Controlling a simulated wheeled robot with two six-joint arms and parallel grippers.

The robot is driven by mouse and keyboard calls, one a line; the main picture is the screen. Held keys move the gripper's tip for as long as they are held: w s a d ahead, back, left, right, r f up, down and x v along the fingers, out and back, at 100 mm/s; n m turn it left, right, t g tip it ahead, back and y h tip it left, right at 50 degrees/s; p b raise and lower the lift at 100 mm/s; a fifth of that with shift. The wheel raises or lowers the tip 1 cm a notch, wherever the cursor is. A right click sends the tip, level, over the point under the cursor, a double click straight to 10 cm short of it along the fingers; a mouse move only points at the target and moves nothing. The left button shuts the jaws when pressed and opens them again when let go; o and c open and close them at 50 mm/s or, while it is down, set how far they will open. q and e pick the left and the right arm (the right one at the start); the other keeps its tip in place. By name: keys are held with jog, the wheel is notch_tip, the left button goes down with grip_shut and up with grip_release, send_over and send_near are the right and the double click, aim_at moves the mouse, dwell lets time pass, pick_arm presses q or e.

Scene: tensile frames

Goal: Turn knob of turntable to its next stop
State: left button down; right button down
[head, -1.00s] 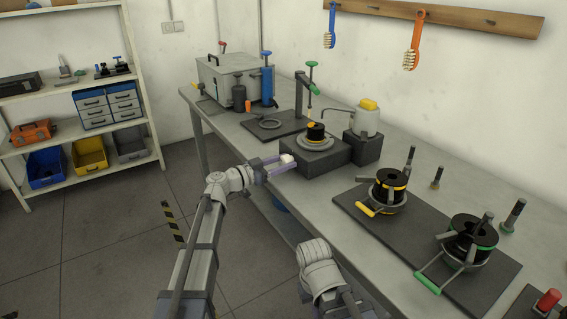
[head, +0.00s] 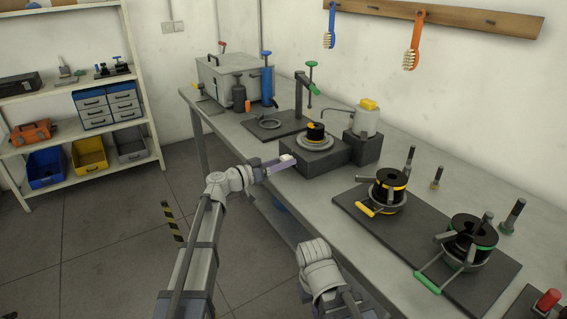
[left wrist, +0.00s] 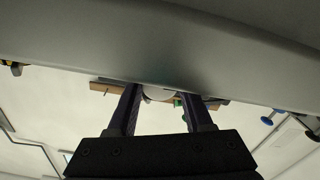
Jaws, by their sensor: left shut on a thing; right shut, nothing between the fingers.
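The turntable is a dark grey block (head: 318,160) on the bench, with a pale ring and a black cylinder (head: 315,132) with a yellow mark on top. A small whitish knob (head: 287,158) is at its front left side. My left gripper (head: 282,163) is shut on the knob. In the left wrist view a pale rounded part, likely the knob (left wrist: 158,94), shows between the two dark fingers; its mark or angle cannot be read. Of my right arm only the pale links at bottom centre show; its fingers are not visible.
Two black spools with clamps, yellow (head: 389,187) and green (head: 470,238), stand on a dark plate to the right. Floor left of the bench is clear.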

pick_arm(q)
jog(key=n, duration=0.5)
jog(key=shift+n, duration=0.3)
dwell(0.4)
jog(key=shift+c, duration=1.5)
grip_release()
